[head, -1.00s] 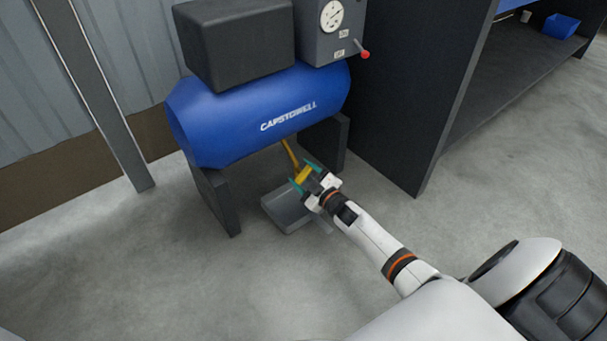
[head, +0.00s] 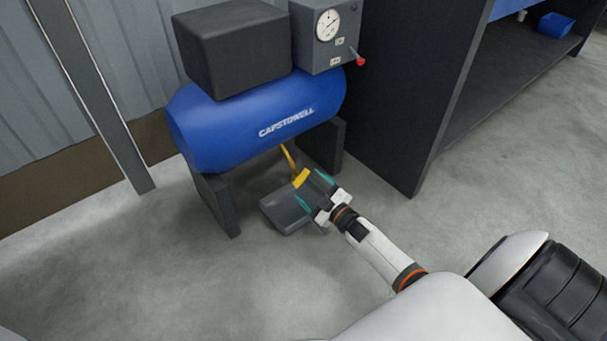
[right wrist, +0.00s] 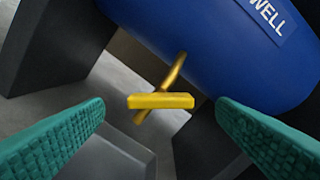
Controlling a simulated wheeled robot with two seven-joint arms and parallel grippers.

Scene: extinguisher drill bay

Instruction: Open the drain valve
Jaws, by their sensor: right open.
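The drain valve has a yellow bar handle (head: 301,178) below the blue compressor tank (head: 255,125). A brass pipe (head: 288,156) runs down from the tank to it. In the right wrist view the yellow handle (right wrist: 161,101) lies level across the picture, with the brass pipe (right wrist: 175,72) behind it. My right gripper (head: 314,188) is open, its teal fingers apart on either side of the handle and not touching it in the wrist view. Nothing is held between them. My left gripper is not in view.
A grey drain tray (head: 283,212) sits on the floor under the valve, between the tank's dark legs (head: 217,204). A gauge box with a red-knobbed lever (head: 360,61) is above. A dark shelf panel (head: 405,100) stands to the right. The concrete floor in front is clear.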

